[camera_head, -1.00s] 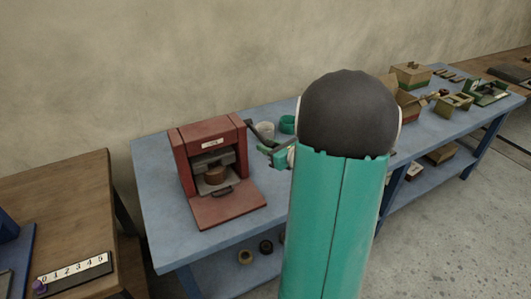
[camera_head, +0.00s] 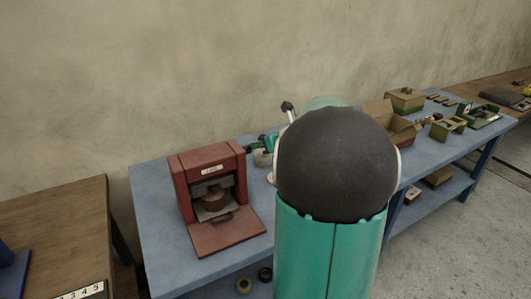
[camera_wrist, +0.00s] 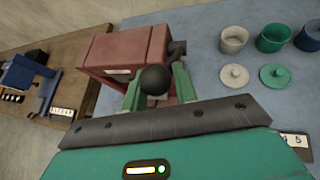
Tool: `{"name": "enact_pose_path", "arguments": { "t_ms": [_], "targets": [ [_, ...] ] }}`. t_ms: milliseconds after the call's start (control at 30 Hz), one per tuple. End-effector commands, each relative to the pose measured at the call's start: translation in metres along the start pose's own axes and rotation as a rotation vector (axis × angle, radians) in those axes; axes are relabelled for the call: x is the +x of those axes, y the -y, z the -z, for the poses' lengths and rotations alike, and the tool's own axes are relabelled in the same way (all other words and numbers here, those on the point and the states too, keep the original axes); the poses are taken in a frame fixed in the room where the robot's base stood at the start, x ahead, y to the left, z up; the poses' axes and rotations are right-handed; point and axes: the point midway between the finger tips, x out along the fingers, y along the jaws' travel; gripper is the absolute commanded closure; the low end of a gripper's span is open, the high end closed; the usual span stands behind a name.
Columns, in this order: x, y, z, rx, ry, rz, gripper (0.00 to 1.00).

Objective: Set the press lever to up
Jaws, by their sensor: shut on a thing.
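The red press (camera_head: 208,160) stands on the blue table, its front opening showing a brown round piece (camera_head: 214,198) on a grey base. It also shows in the wrist view (camera_wrist: 118,50). The press lever ends in a black ball knob (camera_wrist: 155,80). My gripper (camera_wrist: 157,88) has its green fingers on either side of this knob, shut on it. In the head view my gripper (camera_head: 263,144) is at the right side of the press, near its top. The lever is mostly hidden there by my gripper and arm.
In the wrist view a white pot (camera_wrist: 234,40), a green pot (camera_wrist: 272,38) and a dark pot (camera_wrist: 308,40) stand right of the press, with a white lid (camera_wrist: 234,77) and a green lid (camera_wrist: 274,77). A brown table (camera_head: 55,235) stands left. Boxes (camera_head: 407,100) stand farther right.

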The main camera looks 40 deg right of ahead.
Motion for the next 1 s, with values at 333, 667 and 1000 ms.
{"name": "enact_pose_path", "arguments": {
  "t_ms": [333,667,1000],
  "targets": [
    [0.0036,-0.0013,-0.0120,-0.001,0.002,-0.002,1.00],
    [0.0040,-0.0012,-0.0131,-0.001,0.004,-0.001,1.00],
    [0.0030,-0.0004,-0.0112,0.000,0.001,0.000,0.52]
  ]
}}
